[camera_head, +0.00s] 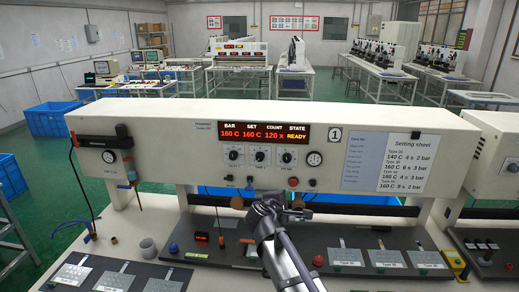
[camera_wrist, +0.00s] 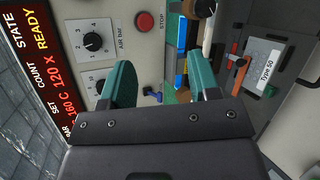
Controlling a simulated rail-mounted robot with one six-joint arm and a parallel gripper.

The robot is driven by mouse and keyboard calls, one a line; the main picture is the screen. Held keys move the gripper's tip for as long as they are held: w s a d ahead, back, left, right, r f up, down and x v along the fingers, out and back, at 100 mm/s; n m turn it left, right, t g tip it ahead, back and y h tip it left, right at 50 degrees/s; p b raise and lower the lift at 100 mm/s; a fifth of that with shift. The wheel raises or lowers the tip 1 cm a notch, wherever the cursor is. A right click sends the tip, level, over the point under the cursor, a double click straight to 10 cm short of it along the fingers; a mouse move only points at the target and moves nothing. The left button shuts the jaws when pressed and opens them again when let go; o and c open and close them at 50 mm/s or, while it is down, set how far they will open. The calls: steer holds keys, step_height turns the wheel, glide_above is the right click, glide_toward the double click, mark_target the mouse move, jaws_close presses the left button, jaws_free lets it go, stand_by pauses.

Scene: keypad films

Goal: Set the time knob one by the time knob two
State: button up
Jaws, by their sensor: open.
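The front panel (camera_head: 215,175) carries a row of three dark round knobs: a left knob (camera_head: 233,154), a middle knob (camera_head: 260,155) and a right knob (camera_head: 287,156). Their labels are too small to tell which are time knobs one and two. In the wrist view, a knob marked AIR bar (camera_wrist: 93,42) is clear. Another knob (camera_wrist: 95,77) beside it is partly hidden by my finger. My gripper (camera_wrist: 163,62) is open, with nothing between its green fingers. In the head view my gripper (camera_head: 272,200) is below the knob row, apart from the knobs.
The display (camera_head: 264,133) reads 160 C, 160 C, 120 x, READY. A setting sheet (camera_head: 405,160) is on the panel's right. A red STOP button (camera_wrist: 144,22) is near the AIR bar knob. Labelled plates (camera_head: 346,257) lie on the dark bench below.

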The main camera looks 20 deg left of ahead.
mark_target(260, 158)
steer(key=w+a+r+n+t+y, duration=0.35)
steer(key=a+r+n+y, duration=0.35)
steer(key=a+n, duration=0.6)
steer(key=w, duration=0.3)
steer(key=w+n, duration=0.1)
steer(key=w, duration=0.2)
steer(key=w+n, duration=0.1)
steer(key=w, duration=0.3)
steer(key=shift+a+f, duration=0.15)
steer(key=shift+f, duration=0.15)
steer(key=c, duration=0.9)
